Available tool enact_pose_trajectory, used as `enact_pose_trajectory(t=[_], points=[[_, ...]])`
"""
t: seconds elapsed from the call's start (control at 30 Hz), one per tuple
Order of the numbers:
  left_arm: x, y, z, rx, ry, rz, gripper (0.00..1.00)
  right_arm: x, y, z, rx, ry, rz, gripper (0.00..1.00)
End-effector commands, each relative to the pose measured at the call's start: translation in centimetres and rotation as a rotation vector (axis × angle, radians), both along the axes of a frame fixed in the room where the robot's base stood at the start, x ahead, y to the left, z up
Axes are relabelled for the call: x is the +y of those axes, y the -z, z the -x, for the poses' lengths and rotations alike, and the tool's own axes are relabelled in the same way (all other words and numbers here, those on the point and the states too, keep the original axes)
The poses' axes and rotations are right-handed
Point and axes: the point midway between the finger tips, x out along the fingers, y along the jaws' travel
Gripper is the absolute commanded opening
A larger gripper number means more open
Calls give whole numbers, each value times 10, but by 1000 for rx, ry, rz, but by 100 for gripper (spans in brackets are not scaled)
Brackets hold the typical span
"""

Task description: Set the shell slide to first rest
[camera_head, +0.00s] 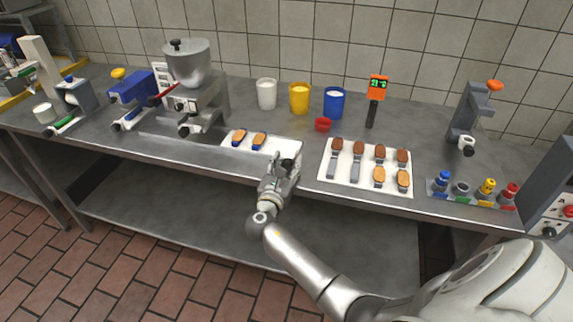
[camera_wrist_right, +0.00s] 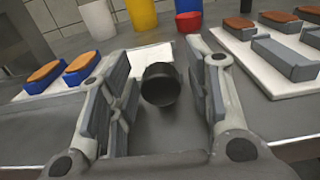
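A white plate (camera_head: 277,139) lies at the counter's front edge, with two orange-topped pieces in blue holders on its left part; they also show in the right wrist view (camera_wrist_right: 45,75). I cannot tell which part is the shell slide. My right gripper (camera_head: 287,163) is at the plate's right end. In the right wrist view its two fingers (camera_wrist_right: 162,82) stand apart, with a dark round knob (camera_wrist_right: 161,86) between them and gaps on both sides. The knob's base and mounting are hidden. My left gripper is in neither view.
To the right, a white tray (camera_head: 363,187) holds brown and orange pieces on grey holders. A red cup (camera_head: 323,124) and white, yellow and blue tubs (camera_head: 334,103) stand behind. A hopper machine (camera_head: 190,80) stands left. Bare counter lies between the plate and the right tray.

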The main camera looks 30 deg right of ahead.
Motion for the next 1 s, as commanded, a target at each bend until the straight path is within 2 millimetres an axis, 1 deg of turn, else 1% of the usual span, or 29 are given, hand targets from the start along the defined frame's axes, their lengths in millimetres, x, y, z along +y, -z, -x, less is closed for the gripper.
enact_pose_trajectory(t=[0.03,0.3,0.33,0.53,0.63,0.77,1.0], points=[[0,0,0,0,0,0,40,0,0,0,0,0,0,36],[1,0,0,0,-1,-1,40,0,0,0,0,0,0,1],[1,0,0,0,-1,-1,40,0,0,0,0,0,0,0],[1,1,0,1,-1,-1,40,2,1,-1,0,0,0,0],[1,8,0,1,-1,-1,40,10,3,-11,-2,-1,-3,0],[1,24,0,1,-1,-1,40,30,5,-34,-5,-2,-5,0],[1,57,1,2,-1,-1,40,68,7,-79,-3,-2,-3,0]])
